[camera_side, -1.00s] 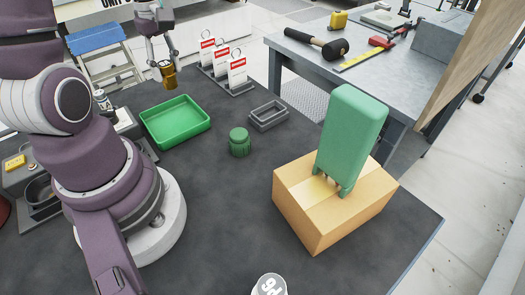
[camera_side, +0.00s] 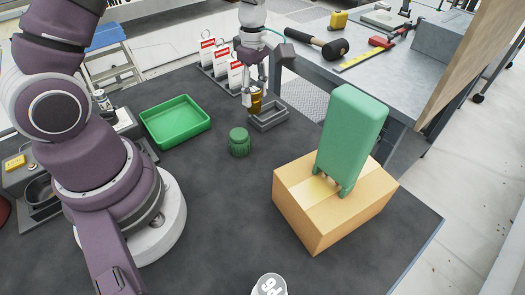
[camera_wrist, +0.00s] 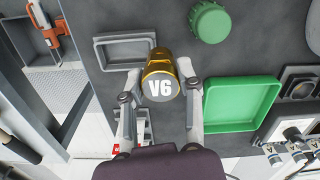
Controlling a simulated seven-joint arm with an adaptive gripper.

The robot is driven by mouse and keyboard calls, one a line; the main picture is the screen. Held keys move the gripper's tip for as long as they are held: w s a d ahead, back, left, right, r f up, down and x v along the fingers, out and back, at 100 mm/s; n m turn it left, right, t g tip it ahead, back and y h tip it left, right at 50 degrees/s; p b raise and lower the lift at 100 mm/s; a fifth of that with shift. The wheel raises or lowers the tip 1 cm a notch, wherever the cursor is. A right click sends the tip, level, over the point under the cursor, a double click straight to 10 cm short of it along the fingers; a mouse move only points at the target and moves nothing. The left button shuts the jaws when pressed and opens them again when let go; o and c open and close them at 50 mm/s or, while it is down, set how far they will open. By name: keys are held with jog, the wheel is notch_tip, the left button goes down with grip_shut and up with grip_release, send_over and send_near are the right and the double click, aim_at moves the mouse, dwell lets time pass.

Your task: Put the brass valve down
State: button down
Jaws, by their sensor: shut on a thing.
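The brass valve (camera_side: 256,101) is a small gold cylinder, held between the fingertips of my gripper (camera_side: 255,88). In the wrist view the brass valve (camera_wrist: 158,64) shows a grey end face marked "V6", with a finger on each side. In the side view it appears over the left end of a shallow grey rectangular tray (camera_side: 270,122); I cannot tell how high above it. In the wrist view the grey tray (camera_wrist: 130,62) lies just left of the valve, and its inside looks empty.
A green tray (camera_side: 176,122) lies to the left, empty. A ribbed green cap (camera_side: 239,142) stands in front of the grey tray. Tagged stands (camera_side: 222,66) are behind. A cardboard box (camera_side: 300,215) bearing a green block (camera_side: 352,135) is at the right. The front of the dark mat is mostly clear.

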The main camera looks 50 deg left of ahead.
jog(key=w, duration=0.4)
jog(key=shift+w+a+f, duration=0.25)
jog(key=shift+w+a, duration=0.05)
jog(key=shift+a, duration=0.05)
jog(key=shift+f, duration=1.75)
jog(key=shift+f, duration=0.55)
jog(key=c, duration=0.7)
grip_release()
jog(key=shift+c, duration=0.2)
